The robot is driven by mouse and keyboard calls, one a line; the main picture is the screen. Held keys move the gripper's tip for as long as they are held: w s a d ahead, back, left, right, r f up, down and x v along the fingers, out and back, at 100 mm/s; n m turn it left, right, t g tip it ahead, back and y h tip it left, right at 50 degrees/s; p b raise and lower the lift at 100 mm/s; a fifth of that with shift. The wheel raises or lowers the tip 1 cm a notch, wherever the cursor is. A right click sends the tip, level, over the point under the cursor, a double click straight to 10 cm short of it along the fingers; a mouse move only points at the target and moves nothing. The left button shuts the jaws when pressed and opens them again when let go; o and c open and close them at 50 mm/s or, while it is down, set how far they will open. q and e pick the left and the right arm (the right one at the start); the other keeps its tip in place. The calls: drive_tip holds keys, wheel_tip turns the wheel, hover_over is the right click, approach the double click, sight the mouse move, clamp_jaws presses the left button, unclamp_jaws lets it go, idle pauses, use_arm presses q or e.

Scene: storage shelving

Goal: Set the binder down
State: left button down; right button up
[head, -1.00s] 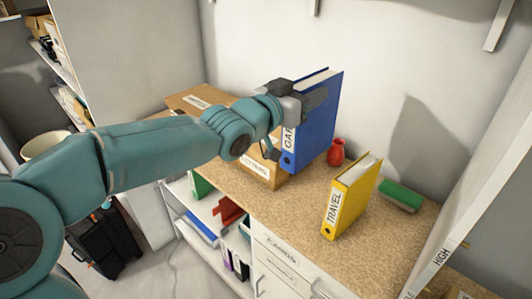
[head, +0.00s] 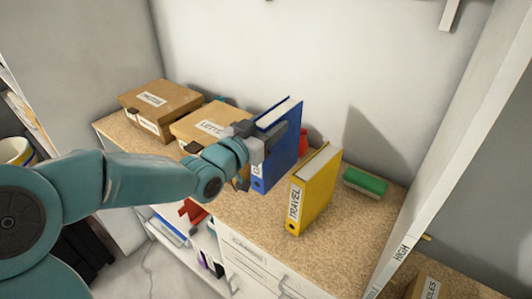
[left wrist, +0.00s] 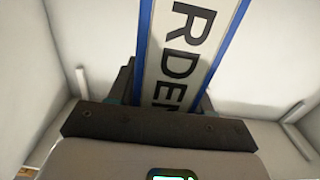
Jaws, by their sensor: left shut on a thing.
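A blue binder (head: 284,158) stands upright over the wood-grain counter (head: 330,245). My left gripper (head: 270,139) is shut on it from the spine side, near its upper half. Its lower edge is close to the counter, but I cannot tell whether it touches. In the left wrist view, the binder's white spine label (left wrist: 185,45) with large dark letters, "RDE" among them, rises between the dark jaws of the left gripper (left wrist: 160,108). A yellow binder (head: 318,190) labelled TRAVEL stands upright just right of the blue one. My right gripper is not in view.
Two cardboard boxes (head: 160,100) (head: 207,118) sit on the counter's left part. A red object (head: 303,140) is partly hidden behind the blue binder. A green-topped block (head: 365,182) lies right of the yellow binder. A white upright post (head: 455,150) edges the right side.

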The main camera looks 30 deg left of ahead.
use_arm(q)
wheel_tip(320, 180, down, 8)
drive_tip(key=shift+d+f, duration=0.1)
drive_tip(key=shift+w, duration=0.1)
drive_tip(key=shift+f, duration=0.2)
drive_tip(key=shift+c, duration=2.4)
unclamp_jaws()
